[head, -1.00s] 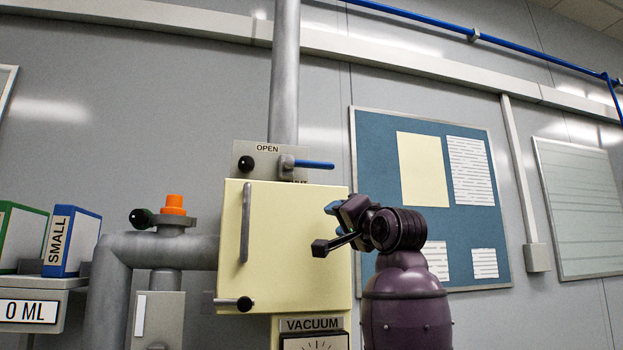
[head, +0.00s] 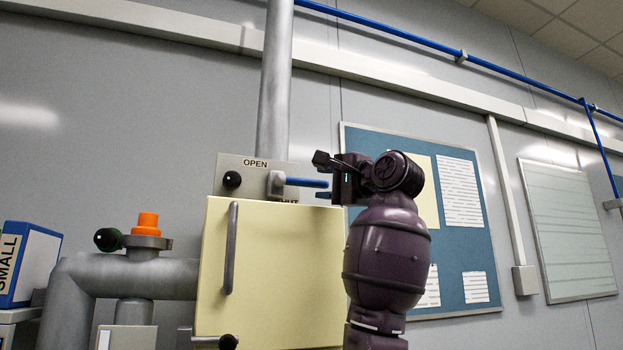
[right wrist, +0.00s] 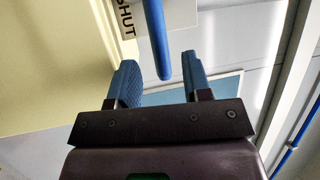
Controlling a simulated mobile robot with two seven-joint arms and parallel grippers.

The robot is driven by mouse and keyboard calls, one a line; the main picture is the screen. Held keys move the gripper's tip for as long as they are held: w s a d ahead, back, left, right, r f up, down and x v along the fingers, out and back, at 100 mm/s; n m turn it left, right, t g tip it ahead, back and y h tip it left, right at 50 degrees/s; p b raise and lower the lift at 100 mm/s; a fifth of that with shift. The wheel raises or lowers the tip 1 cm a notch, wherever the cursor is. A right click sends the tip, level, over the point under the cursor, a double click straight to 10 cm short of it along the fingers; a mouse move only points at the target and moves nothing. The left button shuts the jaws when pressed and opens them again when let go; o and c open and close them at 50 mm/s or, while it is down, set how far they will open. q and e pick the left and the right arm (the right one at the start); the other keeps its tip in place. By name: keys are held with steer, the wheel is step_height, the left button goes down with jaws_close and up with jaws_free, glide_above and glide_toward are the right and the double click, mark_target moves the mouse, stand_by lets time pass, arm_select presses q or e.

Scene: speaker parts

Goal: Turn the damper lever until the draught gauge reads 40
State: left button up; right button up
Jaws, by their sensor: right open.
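The damper lever (head: 305,182) has a blue handle that points right, roughly level, from a grey hub on a plate (head: 255,174) marked OPEN; a partly hidden label below reads SHUT in the right wrist view. My right gripper (head: 322,177) is open at the lever's free end. In the right wrist view the lever (right wrist: 154,35) reaches down with its tip between the two blue fingers (right wrist: 160,75), with gaps on both sides. The draught gauge is not in view. My left gripper is not in view.
A pale yellow cabinet (head: 280,270) with a vertical bar handle (head: 230,248) stands just below the lever. A grey vertical pipe (head: 276,80) rises behind the plate. An orange-capped valve (head: 148,223) is at left. A blue notice board (head: 440,245) hangs on the wall behind my right arm.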

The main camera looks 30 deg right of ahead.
mark_target(315, 183)
steer(key=shift+p+x, duration=0.7)
steer(key=shift+x, duration=1.7)
steer(key=shift+c, duration=0.4)
jaws_close()
